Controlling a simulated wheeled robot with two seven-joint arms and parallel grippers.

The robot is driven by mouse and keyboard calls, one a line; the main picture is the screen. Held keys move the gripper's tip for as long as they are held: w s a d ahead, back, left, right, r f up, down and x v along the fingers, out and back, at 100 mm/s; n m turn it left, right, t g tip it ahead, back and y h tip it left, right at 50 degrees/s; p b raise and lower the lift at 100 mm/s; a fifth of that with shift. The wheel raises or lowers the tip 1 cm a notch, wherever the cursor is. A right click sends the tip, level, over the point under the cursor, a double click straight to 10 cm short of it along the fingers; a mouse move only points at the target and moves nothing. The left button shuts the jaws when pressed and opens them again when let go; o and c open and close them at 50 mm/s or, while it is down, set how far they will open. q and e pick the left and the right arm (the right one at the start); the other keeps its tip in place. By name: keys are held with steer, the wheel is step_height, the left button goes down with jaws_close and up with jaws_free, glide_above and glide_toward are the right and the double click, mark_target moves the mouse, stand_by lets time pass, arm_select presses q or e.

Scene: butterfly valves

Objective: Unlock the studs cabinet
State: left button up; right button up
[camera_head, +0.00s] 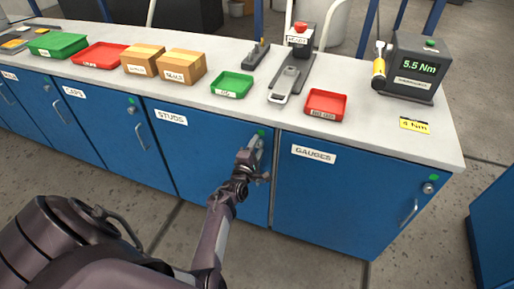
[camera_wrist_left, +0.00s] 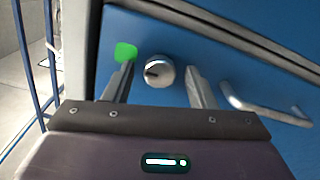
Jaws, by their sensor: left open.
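The studs cabinet door (camera_head: 205,150) is blue, shut, and carries a white STUDS label (camera_head: 171,117). My left gripper (camera_head: 255,165) is at the door's upper right corner and hides most of its lock and handle. In the left wrist view the round metal lock (camera_wrist_left: 158,71) with a dark slot sits between the two fingers of my left gripper (camera_wrist_left: 160,85), which are open. I cannot tell whether the fingers touch it. A green marker (camera_wrist_left: 125,51) is left of the lock, and the bar handle (camera_wrist_left: 265,105) is to the right. My right gripper is not in view.
The white counter (camera_head: 240,115) above holds a green tray (camera_head: 232,85), a red tray (camera_head: 326,104), cardboard boxes (camera_head: 180,67) and a torque meter (camera_head: 412,70). The GAUGES cabinet (camera_head: 340,200) is just right. Another blue cabinet (camera_head: 492,225) stands at far right, with bare floor between.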

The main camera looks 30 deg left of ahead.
arm_select(q)
steer(key=p+v, duration=0.4)
steer(key=v, duration=0.3)
steer(key=shift+s, duration=0.3)
steer(key=shift+d, duration=0.1)
steer(key=s+d+f+m+g+h, duration=0.25)
steer(key=s+d+f+m, duration=0.25)
steer(key=f, duration=0.3)
steer(key=s+d+f+m+g+h, duration=0.1)
steer(key=s+d+f+m+g, duration=0.25)
steer(key=f, duration=0.35)
steer(key=s+d+f+m+g+h, duration=0.2)
steer(key=s+d+f+m, duration=0.3)
steer(key=f, duration=0.3)
steer(key=s+f+m+g, duration=0.4)
steer(key=s+f+m, duration=0.2)
steer(key=s, duration=0.9)
steer(key=s+f+m+g+y, duration=0.1)
steer(key=s+f+m+g, duration=0.3)
steer(key=s, duration=1.1)
step_height(320, 180, down, 2)
steer(key=shift+f+m, duration=0.15)
steer(key=shift+m, duration=0.9)
steer(key=shift+s+g+y, duration=0.25)
steer(key=shift+s+g, duration=0.05)
steer(key=shift+c, duration=0.4)
